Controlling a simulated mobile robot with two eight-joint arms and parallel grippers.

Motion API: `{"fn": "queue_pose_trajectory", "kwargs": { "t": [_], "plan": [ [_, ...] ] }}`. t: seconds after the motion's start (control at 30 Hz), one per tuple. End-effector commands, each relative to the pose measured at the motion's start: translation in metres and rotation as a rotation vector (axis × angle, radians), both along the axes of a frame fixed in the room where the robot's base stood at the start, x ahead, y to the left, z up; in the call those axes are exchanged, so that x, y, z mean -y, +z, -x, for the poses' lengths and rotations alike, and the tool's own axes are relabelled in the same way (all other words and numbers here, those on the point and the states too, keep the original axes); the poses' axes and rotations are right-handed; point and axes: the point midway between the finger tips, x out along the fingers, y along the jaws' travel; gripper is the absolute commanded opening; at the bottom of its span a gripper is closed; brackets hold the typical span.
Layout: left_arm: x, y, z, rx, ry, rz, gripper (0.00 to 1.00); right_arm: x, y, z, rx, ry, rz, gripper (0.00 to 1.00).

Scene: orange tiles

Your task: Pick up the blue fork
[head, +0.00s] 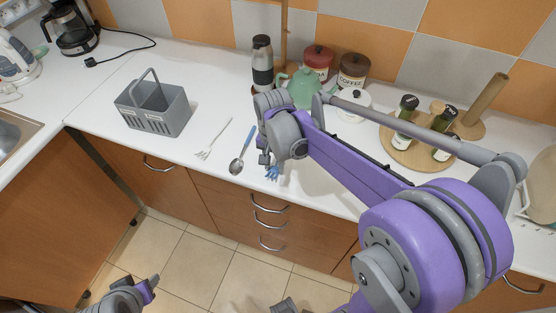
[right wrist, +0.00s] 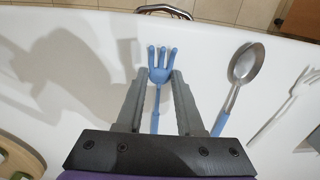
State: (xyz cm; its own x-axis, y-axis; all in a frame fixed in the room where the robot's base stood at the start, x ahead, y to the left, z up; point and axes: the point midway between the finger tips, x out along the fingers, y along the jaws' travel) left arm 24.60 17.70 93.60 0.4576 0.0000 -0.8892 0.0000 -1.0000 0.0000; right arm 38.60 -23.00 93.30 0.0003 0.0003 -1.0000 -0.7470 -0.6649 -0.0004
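The blue fork (right wrist: 160,64) lies on the white counter. In the right wrist view its tines point toward the counter's front edge, and its handle runs back between my fingers. In the head view only its blue end (head: 273,173) shows below my right gripper (head: 266,157); my arm hides the rest. My right gripper (right wrist: 159,78) is open, with one finger on each side of the fork and gaps between. I cannot tell its exact height above the counter. Part of my left arm shows at the bottom left of the head view, but its fingers are not clear.
A blue-handled spoon (head: 237,165) and a white fork (head: 207,152) lie left of the blue fork. A grey basket (head: 176,122) stands further left. A grey-black flask (head: 262,66), green teapot (head: 303,88) and canisters stand behind.

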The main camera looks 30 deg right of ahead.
Motion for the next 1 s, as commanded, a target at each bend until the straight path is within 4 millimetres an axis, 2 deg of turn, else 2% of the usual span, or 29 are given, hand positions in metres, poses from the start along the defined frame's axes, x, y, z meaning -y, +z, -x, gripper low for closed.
{"fn": "queue_pose_trajectory", "kwargs": {
  "t": [0.03,0.17,0.2,0.67,0.77,1.0],
  "plan": [
    [0.0,0.0,0.0,0.0,0.0,0.0,0.5,0.0,0.0,0.0,0.0,0.0,0.0,0.25],
    [0.0,0.0,0.0,0.0,0.0,0.0,0.5,0.0,0.0,0.0,0.0,0.0,0.0,0.02],
    [0.0,0.0,0.0,0.0,0.0,0.0,0.5,0.0,0.0,0.0,0.0,0.0,0.0,0.0],
    [0.0,0.001,0.0,0.0,0.0,0.0,0.5,0.0,0.006,0.0,0.0,0.0,0.0,0.0],
    [0.0,0.002,-0.001,0.001,0.0,0.0,0.5,0.0,0.017,0.0,0.0,0.0,0.0,0.0],
    [0.0,0.006,-0.002,0.004,0.0,0.0,0.5,0.0,0.065,0.0,0.001,0.0,0.001,0.0]
  ]
}}
